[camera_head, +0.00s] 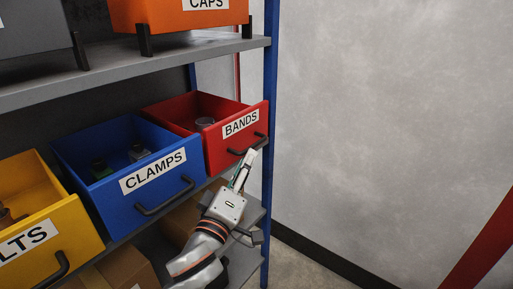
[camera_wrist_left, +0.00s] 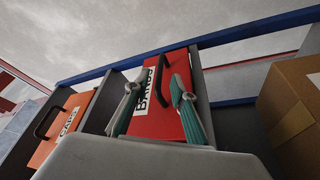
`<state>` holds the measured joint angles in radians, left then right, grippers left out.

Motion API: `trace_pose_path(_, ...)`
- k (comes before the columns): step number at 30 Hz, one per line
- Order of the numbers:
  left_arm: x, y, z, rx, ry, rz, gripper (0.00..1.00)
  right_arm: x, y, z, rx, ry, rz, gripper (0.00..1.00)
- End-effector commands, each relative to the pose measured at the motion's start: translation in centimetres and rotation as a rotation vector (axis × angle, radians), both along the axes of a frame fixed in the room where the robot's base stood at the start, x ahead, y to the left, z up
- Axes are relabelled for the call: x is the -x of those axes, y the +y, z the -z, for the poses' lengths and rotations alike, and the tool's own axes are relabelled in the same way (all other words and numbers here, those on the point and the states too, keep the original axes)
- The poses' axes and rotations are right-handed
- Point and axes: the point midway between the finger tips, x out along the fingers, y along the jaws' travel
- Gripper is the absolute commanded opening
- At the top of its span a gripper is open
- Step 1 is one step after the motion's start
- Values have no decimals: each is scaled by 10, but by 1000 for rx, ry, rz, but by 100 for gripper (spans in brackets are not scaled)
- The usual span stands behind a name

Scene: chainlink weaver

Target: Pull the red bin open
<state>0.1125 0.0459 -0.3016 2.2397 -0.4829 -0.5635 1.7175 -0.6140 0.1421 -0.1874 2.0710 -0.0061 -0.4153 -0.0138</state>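The red bin (camera_head: 224,152), labelled BANDS, sits on the middle shelf at the right end, with a dark handle (camera_head: 248,144) across its front and a round grey item inside. The red bin also shows in the left wrist view (camera_wrist_left: 170,122), its handle (camera_wrist_left: 163,82) lying between the fingers in the picture. My left gripper (camera_head: 245,165) is at the lower right of the bin's front, close to the handle. In the left wrist view its two fingers (camera_wrist_left: 157,105) are spread apart. Whether either finger touches the handle I cannot tell. My right gripper is in neither view.
The blue CLAMPS bin (camera_head: 105,170) stands directly left of the red one, then a yellow bin (camera_head: 38,205). An orange CAPS bin (camera_head: 175,14) is on the shelf above. A blue post (camera_head: 270,90) is close at the right. Cardboard boxes (camera_head: 123,268) sit below.

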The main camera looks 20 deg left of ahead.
Motion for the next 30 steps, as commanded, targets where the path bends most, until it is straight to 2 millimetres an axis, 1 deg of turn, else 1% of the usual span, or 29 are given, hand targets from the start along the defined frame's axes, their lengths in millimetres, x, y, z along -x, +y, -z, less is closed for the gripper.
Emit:
trace_pose_path(9, -42, -1, -10, -4, -2, -1, 25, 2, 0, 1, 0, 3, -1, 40)
trace_pose_path(15, -63, -2, -13, -4, 1, -1, 25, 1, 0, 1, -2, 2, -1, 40)
trace_pose_path(21, -71, -1, -14, -3, 2, -1, 25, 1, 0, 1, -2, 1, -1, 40)
trace_pose_path(28, -71, -2, -14, -2, 2, -1, 25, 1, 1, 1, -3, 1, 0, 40)
trace_pose_path(29, -71, -1, -14, -3, 2, -1, 17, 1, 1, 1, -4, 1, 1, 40)
trace_pose_path(30, -71, -2, -14, -2, 2, -1, 7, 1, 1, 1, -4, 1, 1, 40)
